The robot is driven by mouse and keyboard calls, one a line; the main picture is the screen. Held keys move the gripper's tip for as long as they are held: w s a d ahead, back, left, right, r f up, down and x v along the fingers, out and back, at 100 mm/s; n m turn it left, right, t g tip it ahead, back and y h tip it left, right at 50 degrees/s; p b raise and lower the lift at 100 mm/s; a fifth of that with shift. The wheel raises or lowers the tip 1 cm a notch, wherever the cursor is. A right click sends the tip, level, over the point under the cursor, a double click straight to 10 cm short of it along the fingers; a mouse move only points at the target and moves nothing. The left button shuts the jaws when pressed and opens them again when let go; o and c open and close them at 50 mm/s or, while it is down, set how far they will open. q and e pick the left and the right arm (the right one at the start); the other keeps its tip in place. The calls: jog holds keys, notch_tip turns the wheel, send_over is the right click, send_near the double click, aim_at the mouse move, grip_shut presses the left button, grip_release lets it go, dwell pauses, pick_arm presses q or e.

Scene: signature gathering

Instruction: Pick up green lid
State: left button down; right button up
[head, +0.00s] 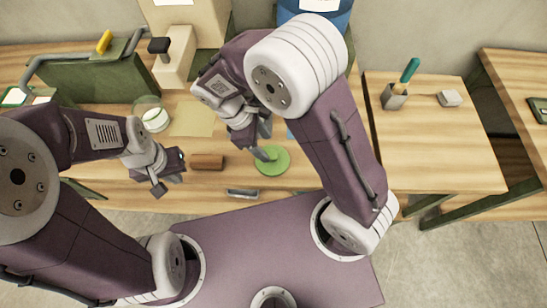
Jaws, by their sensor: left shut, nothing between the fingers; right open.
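The green lid (276,165) is a flat round disc on the wooden table near its front edge, in the middle of the head view. My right gripper (257,148) is open and points down at the lid's upper left part, with one finger overlapping the lid in the picture. I cannot tell whether it touches the lid. My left gripper (168,183) is shut and empty, left of the lid and near the table's front edge. Part of the lid is hidden behind the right gripper.
A brown block (207,162) lies between my grippers. A dark green case (95,75) stands back left. A pen holder (394,97) stands on the mostly clear right table (435,145).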

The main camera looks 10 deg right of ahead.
aim_at(272, 154)
jog(key=shift+f, duration=0.3)
jog(key=x, duration=0.4)
jog(key=shift+s+d, duration=0.1)
jog(key=shift+s, duration=0.05)
jog(key=shift+d+f, duration=0.1)
jog(key=shift+f, duration=0.15)
jog(key=c, duration=0.4)
grip_shut()
jog(key=shift+r, duration=0.1)
notch_tip(272, 154, up, 4)
jog(key=p, duration=0.4)
jog(key=shift+r+p, duration=0.15)
jog(key=shift+p, duration=0.2)
jog(key=s+a+r+p, duration=0.4)
jog(key=s+r+p, duration=0.2)
jog(key=s, duration=0.5)
jog(key=shift+a+r+p, duration=0.15)
jog(key=shift+r+p, duration=0.1)
jog(key=shift+p, duration=0.15)
